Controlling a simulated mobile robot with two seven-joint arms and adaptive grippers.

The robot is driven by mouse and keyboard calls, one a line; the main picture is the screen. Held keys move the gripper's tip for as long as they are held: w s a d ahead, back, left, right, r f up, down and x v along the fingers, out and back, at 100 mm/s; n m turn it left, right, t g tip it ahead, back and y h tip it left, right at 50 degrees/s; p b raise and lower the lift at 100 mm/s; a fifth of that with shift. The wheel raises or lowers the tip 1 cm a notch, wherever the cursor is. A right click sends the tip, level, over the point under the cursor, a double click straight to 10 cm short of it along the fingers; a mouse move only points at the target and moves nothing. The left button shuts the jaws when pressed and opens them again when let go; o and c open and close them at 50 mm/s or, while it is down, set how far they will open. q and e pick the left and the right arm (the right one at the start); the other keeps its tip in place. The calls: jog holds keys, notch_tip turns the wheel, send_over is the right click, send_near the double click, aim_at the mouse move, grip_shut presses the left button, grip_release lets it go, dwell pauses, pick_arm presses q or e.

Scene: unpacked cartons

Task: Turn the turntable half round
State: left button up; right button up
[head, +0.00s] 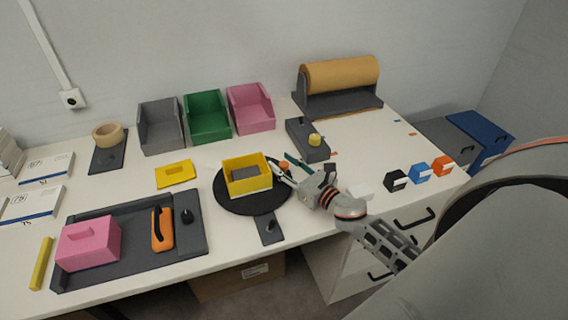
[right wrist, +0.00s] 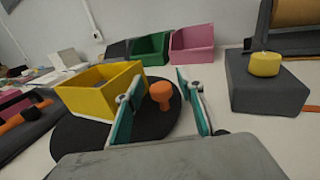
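The turntable (head: 232,204) is a round black disc on the white table. It also shows in the right wrist view (right wrist: 75,148). A yellow open box (head: 248,184) stands on it; this box fills the left of the right wrist view (right wrist: 92,102). An orange knob (right wrist: 161,93) stands up at the disc's right edge and shows partly in the head view (head: 284,165). My right gripper (head: 284,165) is at that edge. In the right wrist view its two teal fingers (right wrist: 157,93) are apart, with the knob between them and gaps visible. My left gripper is not in view.
A dark block with a yellow button (head: 314,140) stands behind my right gripper. Grey, green and pink bins (head: 206,122) line the back. A dark tray (head: 188,240) with a pink box and orange tool lies left. Small black, blue and orange blocks (head: 419,173) sit right.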

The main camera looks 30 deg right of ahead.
grip_shut()
jog(key=shift+w+d+n+g+y+b, duration=0.1)
jog(key=shift+w+n+g+y+b, duration=0.05)
jog(key=shift+w+n+y+b, duration=0.35)
jog(key=shift+w+n+g+y+b, duration=0.15)
jog(key=shift+n+y+b, duration=0.25)
jog(key=shift+y, duration=0.3)
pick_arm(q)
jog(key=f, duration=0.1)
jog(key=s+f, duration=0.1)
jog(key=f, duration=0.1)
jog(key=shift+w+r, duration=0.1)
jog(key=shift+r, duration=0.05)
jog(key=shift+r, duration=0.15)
pick_arm(e)
grip_release()
jog(key=shift+s, duration=0.1)
jog(key=shift+s+d, duration=0.1)
jog(key=shift+s, duration=0.15)
jog(key=v, duration=1.1)
jog(key=shift+s, duration=0.15)
